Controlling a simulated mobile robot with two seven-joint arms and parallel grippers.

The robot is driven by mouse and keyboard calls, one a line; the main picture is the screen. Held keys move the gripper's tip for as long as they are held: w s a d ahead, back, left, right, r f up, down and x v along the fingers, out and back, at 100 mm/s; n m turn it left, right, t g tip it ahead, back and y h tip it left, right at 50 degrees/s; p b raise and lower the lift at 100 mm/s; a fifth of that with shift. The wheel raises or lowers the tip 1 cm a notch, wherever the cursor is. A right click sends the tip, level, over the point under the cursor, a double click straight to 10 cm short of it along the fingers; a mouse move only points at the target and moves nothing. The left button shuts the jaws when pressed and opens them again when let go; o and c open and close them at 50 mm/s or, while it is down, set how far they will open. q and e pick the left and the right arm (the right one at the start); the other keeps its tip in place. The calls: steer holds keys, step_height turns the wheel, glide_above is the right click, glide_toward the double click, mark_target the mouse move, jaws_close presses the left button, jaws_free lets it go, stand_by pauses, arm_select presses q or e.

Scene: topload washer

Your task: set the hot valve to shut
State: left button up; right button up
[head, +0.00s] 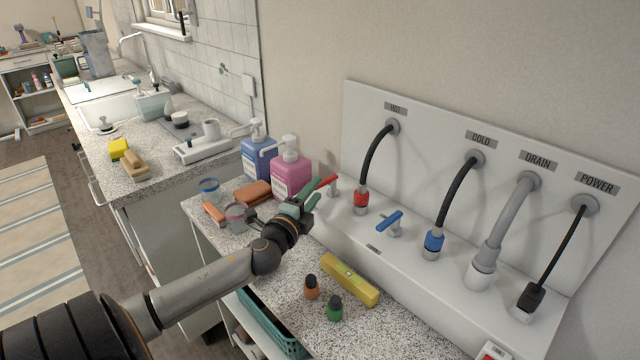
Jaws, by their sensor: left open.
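The hot valve's red handle (328,181) shows in the head view at the left end of the white hookup panel (450,135), left of the hose with the red collar (361,199) under the HOT label. The handle slants, its right end a little higher. My left gripper (304,194), with green fingers, is open at the left side of this handle. Its fingers overlap the handle's left end in the picture; I cannot tell whether they touch it. The blue cold valve handle (389,221) sits further right. My right gripper is out of view.
A pink pump bottle (290,172) and a blue one (257,157) stand behind my left gripper. A yellow level (350,280), an orange bottle (311,288) and a green bottle (335,309) are on the speckled counter. Hoses and a power cord run along the panel.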

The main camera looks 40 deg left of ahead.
arm_select(q)
steer(key=shift+x, duration=1.8)
jaws_close()
